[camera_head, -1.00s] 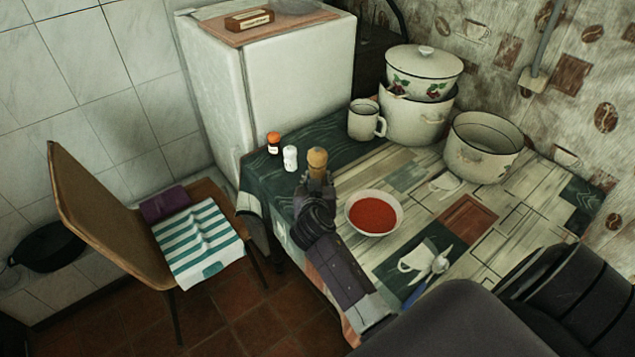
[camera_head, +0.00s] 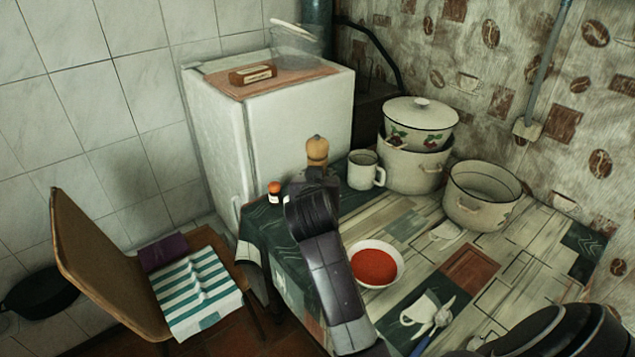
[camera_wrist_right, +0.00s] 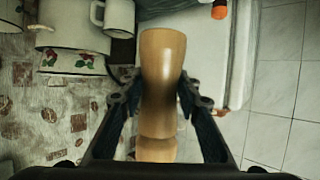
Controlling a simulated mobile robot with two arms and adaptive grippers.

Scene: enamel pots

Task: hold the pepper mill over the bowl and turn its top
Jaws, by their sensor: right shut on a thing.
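The wooden pepper mill (camera_head: 317,151) is upright in my right gripper (camera_head: 316,177), raised above the table near its far left corner. In the right wrist view the mill (camera_wrist_right: 161,70) sits between the two dark fingers (camera_wrist_right: 158,112), which close on its sides. The lower part of the mill is hidden by the gripper in the head view. The white bowl (camera_head: 401,263) with red contents (camera_head: 375,266) stands on the table, to the right of my right forearm and nearer than the mill. The mill is not over the bowl. My left gripper does not show.
An orange-capped shaker (camera_head: 274,193) stands at the table's left edge. A mug (camera_head: 362,172), stacked pots (camera_head: 414,165) and an open pot (camera_head: 482,197) stand at the back. A spoon (camera_head: 437,320) lies in front. A chair (camera_head: 95,265) is left, a fridge (camera_head: 270,120) behind.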

